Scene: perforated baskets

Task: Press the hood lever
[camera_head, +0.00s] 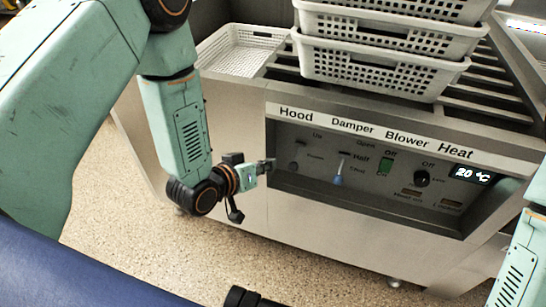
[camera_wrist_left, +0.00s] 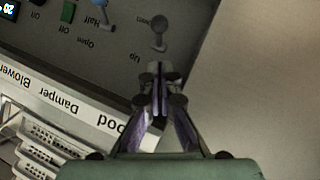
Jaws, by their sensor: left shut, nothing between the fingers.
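In the left wrist view the picture is upside down, and the lever (camera_wrist_left: 159,24) shows just beyond my fingertips. My left gripper (camera_head: 269,165) is at the panel's left edge, just left of the lever. Its fingers (camera_wrist_left: 157,70) are together and empty, with a small gap appearing between them and the lever. My right gripper is not in view.
Right of the lever are a blue-tipped damper lever (camera_head: 338,179), a green blower switch (camera_head: 386,163), a black heat knob (camera_head: 421,178) and a temperature display (camera_head: 471,175). White perforated baskets (camera_head: 385,65) are stacked above. Open floor lies in front.

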